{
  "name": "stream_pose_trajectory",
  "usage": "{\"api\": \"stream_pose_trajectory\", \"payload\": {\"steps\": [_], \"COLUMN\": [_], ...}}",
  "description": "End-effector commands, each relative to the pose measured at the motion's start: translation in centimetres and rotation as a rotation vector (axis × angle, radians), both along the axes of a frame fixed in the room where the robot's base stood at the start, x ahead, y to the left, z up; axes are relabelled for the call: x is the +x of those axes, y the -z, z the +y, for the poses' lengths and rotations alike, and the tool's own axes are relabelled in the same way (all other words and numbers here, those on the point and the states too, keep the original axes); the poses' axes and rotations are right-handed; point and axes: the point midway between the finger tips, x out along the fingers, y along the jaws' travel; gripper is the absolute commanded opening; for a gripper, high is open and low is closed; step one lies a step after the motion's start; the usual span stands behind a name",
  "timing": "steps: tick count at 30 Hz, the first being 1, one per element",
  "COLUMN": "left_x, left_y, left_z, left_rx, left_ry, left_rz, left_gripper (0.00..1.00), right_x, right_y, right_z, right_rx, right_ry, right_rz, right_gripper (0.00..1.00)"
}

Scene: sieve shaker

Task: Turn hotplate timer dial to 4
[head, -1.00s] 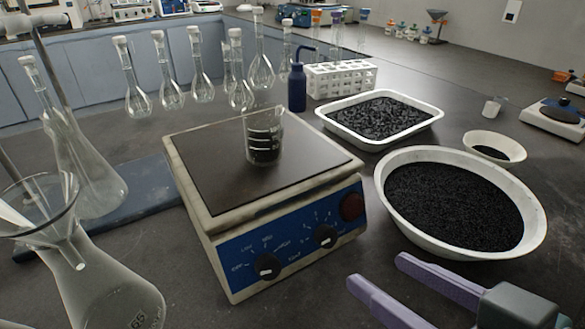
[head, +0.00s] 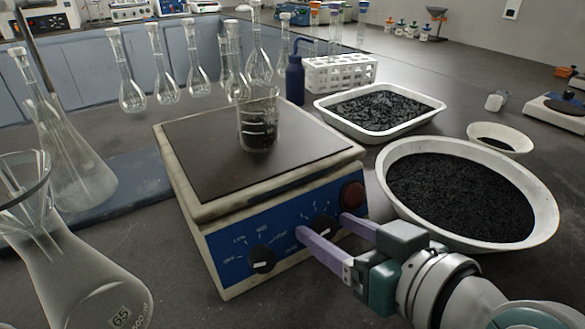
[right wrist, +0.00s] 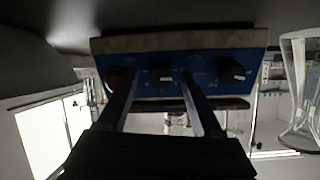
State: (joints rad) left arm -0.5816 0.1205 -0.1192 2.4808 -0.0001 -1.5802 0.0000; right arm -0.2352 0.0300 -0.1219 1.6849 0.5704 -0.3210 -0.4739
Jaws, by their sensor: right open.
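The hotplate (head: 178,150) has a blue front panel with two black dials and a red round button (head: 352,195). The right dial (head: 323,223), with small marks around it, looks like the timer dial; its pointer setting is too small to read. The left dial (head: 262,259) has word labels. My right gripper (head: 322,227) is open, its purple fingers on either side of the right dial. In the right wrist view, that dial (right wrist: 160,75) shows between the fingertips of the gripper (right wrist: 158,80). I cannot tell whether they touch it. My left gripper is not in view.
A glass beaker (head: 258,120) with black grains stands on the hotplate. A large white bowl (head: 395,222) of black grains is right of the hotplate, behind my right arm. A white tray (head: 436,101) is behind it. Glass flasks (head: 75,265) stand at the left.

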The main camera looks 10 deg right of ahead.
Motion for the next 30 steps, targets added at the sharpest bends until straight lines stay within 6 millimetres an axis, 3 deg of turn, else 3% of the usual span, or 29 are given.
{"api": "stream_pose_trajectory", "payload": {"steps": [4,21,30], "left_x": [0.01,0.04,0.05], "left_y": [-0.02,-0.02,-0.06], "left_z": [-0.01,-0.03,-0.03], "left_rx": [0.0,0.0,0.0], "left_ry": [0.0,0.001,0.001], "left_rz": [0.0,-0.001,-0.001], "left_gripper": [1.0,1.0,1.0], "right_x": [-0.02,-0.04,-0.04], "right_y": [-0.02,-0.02,-0.03], "right_z": [-0.01,-0.04,-0.06], "right_rx": [0.0,0.0,0.002], "right_ry": [0.0,0.001,0.002], "right_rz": [0.0,0.0,0.001], "right_gripper": [0.65,0.01,0.0]}}
